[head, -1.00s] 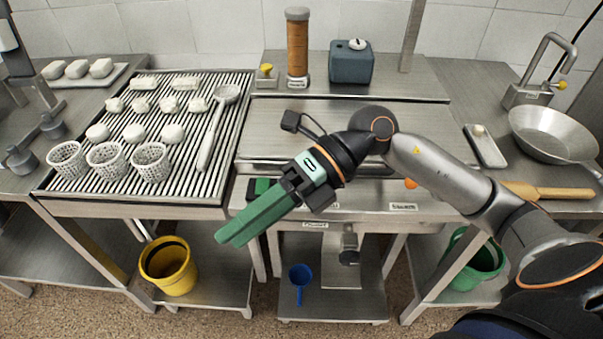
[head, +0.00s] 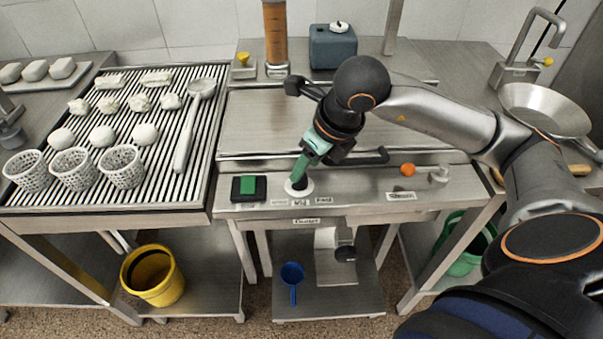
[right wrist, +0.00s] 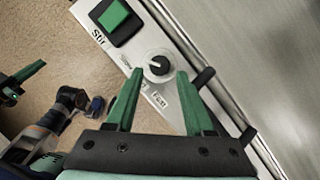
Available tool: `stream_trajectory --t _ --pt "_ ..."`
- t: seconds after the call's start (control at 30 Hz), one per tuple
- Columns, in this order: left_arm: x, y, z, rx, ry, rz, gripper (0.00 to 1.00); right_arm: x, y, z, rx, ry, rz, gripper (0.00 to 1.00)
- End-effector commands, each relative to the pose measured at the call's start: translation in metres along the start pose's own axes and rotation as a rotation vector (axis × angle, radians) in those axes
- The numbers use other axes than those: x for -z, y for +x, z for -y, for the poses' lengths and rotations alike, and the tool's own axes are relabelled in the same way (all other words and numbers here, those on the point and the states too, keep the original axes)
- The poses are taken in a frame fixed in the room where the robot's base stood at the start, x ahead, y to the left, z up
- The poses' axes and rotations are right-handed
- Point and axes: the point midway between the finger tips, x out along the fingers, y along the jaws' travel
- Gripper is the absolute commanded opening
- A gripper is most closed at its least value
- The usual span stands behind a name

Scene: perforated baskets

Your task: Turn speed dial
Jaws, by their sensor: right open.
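The speed dial (head: 304,191) is a black knob on a white round plate on the front panel of the steel machine. In the right wrist view the dial (right wrist: 158,62) lies between and just beyond the fingertips, with a label reading "Fast" beside it. My right gripper (head: 299,178) points down at the dial, and its green fingers partly hide the knob in the head view. In the right wrist view its fingers (right wrist: 160,74) are spread apart, one on each side of the knob. What may be my left gripper (right wrist: 20,82) shows at the left edge there.
A green switch (head: 248,187) sits left of the dial, an orange light (head: 407,169) and small tap-like fitting (head: 439,175) to its right. A dark bar handle (head: 370,158) runs close behind the gripper. A slatted rack (head: 150,185) holds white baskets and pale lumps.

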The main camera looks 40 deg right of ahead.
Motion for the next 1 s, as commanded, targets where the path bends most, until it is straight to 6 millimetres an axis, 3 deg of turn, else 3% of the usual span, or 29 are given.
stream_trajectory --t 0.1,0.23,0.63,1.0 --pt "-0.001 0.001 0.0 -0.001 0.001 0.001 0.0 0.001 0.021 -0.001 -0.002 0.0 -0.003 0.53" --pt "-0.001 0.002 0.0 -0.001 0.002 0.002 0.0 0.0 0.034 0.0 -0.002 0.0 -0.001 0.53" --pt "0.002 0.002 0.001 0.0 0.003 -0.001 0.0 0.0 0.04 0.0 -0.001 -0.001 0.0 0.52" --pt "0.003 0.002 0.002 0.001 0.004 -0.005 0.0 0.0 0.04 0.0 -0.001 0.0 0.001 0.1"
